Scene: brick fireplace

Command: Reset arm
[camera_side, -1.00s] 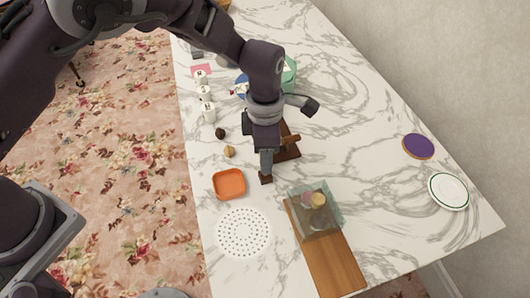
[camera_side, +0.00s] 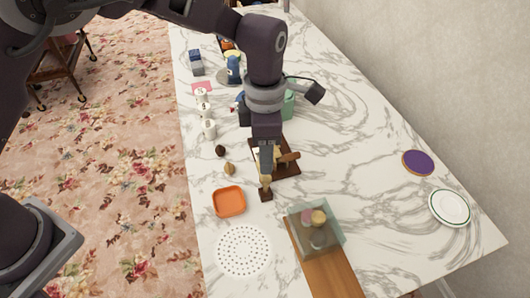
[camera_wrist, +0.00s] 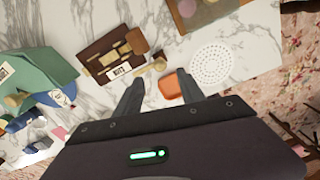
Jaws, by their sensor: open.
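My gripper (camera_side: 266,170) points down over the marble table, above a dark brown wooden tray (camera_side: 287,168). In the wrist view my gripper (camera_wrist: 160,88) has its two fingers spread wide apart, with nothing between them. The wrist view shows the tray (camera_wrist: 97,62) beyond the left finger, with small wooden pieces and a white label on it. In the side view the arm hides part of the tray.
An orange dish (camera_side: 229,201) and a white perforated mat (camera_side: 243,249) lie nearby. A clear box (camera_side: 316,228) stands on a wooden board (camera_side: 333,275). White cups (camera_side: 208,129), a blue jar (camera_side: 233,69) and a green object (camera_side: 288,105) are farther back. The table's right side is largely clear.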

